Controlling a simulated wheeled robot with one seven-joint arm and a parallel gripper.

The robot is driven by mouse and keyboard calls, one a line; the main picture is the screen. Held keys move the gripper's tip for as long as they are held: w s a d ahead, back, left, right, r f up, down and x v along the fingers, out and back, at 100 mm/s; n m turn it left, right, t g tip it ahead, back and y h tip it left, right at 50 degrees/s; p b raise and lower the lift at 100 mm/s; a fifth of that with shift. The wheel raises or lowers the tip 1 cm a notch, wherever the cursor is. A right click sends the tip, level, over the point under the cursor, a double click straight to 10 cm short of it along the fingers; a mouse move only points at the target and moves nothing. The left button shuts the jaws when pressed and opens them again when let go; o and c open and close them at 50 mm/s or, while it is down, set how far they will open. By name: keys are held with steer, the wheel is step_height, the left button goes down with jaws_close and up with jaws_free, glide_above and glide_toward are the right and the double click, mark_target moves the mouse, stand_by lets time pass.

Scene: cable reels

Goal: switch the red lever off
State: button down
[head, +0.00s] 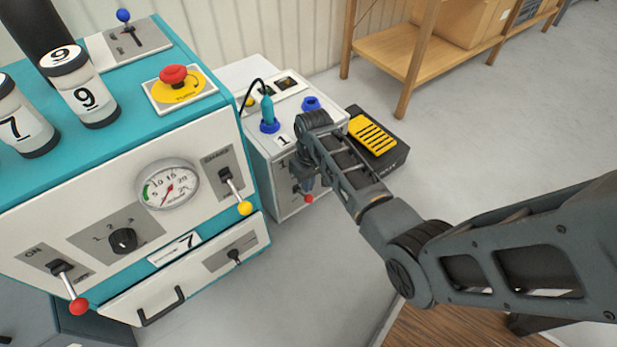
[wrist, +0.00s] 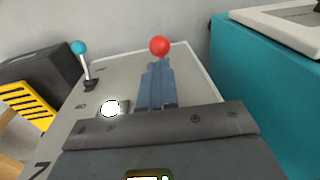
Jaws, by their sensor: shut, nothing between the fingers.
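A red ball knob (head: 308,198) of a lever is on the front of the small white box (head: 262,160) beside the teal machine. In the wrist view the red knob (wrist: 159,46) is just beyond my fingertips; its stem is hidden behind the fingers. My gripper (head: 308,184) is shut and empty, pointing down at the knob in the head view. I cannot tell whether the fingers touch it. In the wrist view my gripper (wrist: 158,66) covers part of the panel. Another red-knobbed lever (head: 78,306), by an ON label, slants down on the teal machine.
The teal machine (head: 125,140) stands left, with a yellow-knobbed lever (head: 244,207) and a red mushroom button (head: 173,77). A cyan-knobbed lever (wrist: 79,47) and a lit white lamp (wrist: 109,109) share the box panel. A black case with yellow slats (head: 371,135) stands behind right.

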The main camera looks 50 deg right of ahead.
mark_target(310, 196)
steer(key=shift+f, duration=0.75)
steer(key=shift+s+a, duration=0.1)
steer(key=shift+s+a+f+t+p, duration=0.1)
steer(key=shift+s+f+t+p, duration=0.1)
steer(key=shift+s+t+p, duration=0.3)
steer(key=shift+s+a+f+t+h, duration=0.15)
steer(key=shift+s+f+t+h, duration=0.2)
steer(key=shift+t, duration=0.35)
steer(key=f+t, duration=0.1)
steer(key=s+f+t+h, duration=0.1)
steer(key=t, duration=0.1)
steer(key=shift+a+f, duration=0.1)
